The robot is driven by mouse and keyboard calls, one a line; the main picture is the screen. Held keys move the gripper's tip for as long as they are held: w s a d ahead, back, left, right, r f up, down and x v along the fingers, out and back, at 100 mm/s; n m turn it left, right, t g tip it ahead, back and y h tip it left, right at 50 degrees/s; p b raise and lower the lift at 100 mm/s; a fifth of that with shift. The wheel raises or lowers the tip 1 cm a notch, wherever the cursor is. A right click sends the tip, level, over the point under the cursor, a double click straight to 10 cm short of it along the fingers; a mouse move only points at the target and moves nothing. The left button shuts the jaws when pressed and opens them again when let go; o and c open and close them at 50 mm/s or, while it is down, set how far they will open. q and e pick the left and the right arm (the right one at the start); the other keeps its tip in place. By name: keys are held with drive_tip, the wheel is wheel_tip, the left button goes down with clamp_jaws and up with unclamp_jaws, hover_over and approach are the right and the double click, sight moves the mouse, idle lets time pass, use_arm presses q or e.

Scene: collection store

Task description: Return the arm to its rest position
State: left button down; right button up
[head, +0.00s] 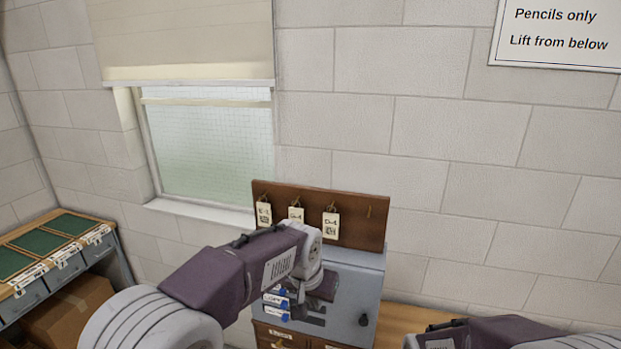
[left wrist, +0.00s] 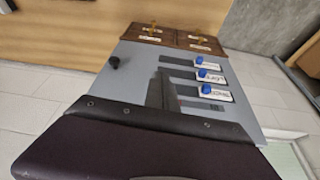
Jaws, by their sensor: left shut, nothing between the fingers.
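My left arm (head: 245,268) reaches in from the lower left, purple and grey. Its gripper (head: 312,312) hangs down in front of a grey panel box (head: 350,292); its fingers are dark, small and partly hidden by the wrist. The gripper is shut and empty. I cannot tell whether it touches the box. In the left wrist view the grey panel (left wrist: 135,75) lies beyond a purple part of my arm. My right arm (head: 490,333) shows only at the lower right edge; its gripper is out of view.
The panel has blue knobs with white labels (left wrist: 210,76) and a black knob (head: 363,320). Above it is a brown key board (head: 360,208) with hanging tags. A drawer cabinet (head: 30,290) with green trays stands left. A window (head: 215,150) is behind.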

use_arm(q)
drive_tip(key=s+a+f+n+y+b, duration=0.1)
drive_tip(key=s+a+f+n+b, duration=0.1)
drive_tip(key=a+f, duration=0.45)
drive_tip(key=s+a+f+n+b, duration=0.1)
drive_tip(key=s+a+f, duration=0.2)
drive_tip(key=a, duration=0.6)
drive_tip(key=s+a+f+g, duration=0.1)
drive_tip(key=s+a+f, duration=0.1)
drive_tip(key=s+f, duration=0.1)
drive_tip(key=s+a+f+n, duration=0.1)
drive_tip(key=s+f, duration=0.2)
drive_tip(key=s, duration=0.3)
drive_tip(key=s+a+f+g+b, duration=0.1)
drive_tip(key=s+a+f, duration=0.1)
drive_tip(key=s+f, duration=0.1)
drive_tip(key=shift+s+a+f+n+g, duration=0.2)
drive_tip(key=shift+s+a+n+g, duration=0.15)
drive_tip(key=shift+s, duration=0.55)
use_arm(e)
wheel_tip(320, 180, down, 6)
drive_tip(key=shift+a, duration=0.25)
use_arm(q)
drive_tip(key=shift+s+d, duration=0.1)
drive_tip(key=shift+d, duration=0.05)
use_arm(e)
drive_tip(key=shift+s+d, duration=0.1)
